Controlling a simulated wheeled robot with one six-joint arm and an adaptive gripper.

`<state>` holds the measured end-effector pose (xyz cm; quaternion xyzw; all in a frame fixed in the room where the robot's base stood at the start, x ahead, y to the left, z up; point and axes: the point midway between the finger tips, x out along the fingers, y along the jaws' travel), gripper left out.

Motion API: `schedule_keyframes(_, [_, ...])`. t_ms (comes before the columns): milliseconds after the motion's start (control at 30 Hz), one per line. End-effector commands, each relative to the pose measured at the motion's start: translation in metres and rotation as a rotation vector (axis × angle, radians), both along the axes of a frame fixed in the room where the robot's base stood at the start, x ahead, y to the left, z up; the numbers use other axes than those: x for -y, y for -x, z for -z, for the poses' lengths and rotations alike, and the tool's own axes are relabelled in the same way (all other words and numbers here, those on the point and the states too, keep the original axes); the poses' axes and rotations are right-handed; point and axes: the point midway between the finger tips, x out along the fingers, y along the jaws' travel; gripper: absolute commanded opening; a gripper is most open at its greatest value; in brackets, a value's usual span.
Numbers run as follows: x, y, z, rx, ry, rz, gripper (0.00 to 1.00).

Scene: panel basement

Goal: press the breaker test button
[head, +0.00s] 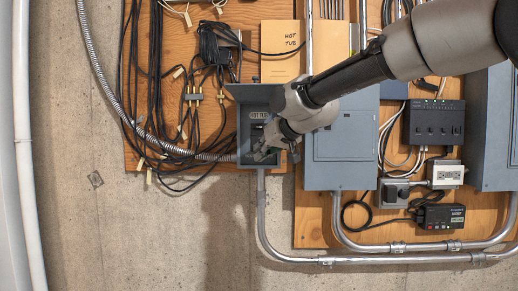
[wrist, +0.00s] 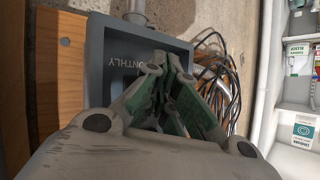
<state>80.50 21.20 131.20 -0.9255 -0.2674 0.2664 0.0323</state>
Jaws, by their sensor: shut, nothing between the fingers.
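A small grey breaker box (head: 244,125) hangs on the plywood board in the head view, its lid (head: 252,92) raised. In the wrist view the fingertips (wrist: 165,66) overlap the box face. The test button is hidden or too small to make out. I cannot tell whether the fingertips touch anything.
A larger grey panel (head: 342,150) stands just right of the box, under my arm. Black cables (head: 190,110) hang on the left, with a flexible metal conduit (head: 103,88). A rigid conduit (head: 262,215) runs down from the box. Bare concrete (head: 120,230) lies lower left.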

Motion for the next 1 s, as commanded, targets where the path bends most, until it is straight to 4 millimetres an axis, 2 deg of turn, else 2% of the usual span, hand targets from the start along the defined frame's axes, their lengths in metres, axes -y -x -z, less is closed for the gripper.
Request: schedule_keyframes(1000, [-0.0001,-0.0068,0.0004,-0.001,0.0,0.0,0.0])
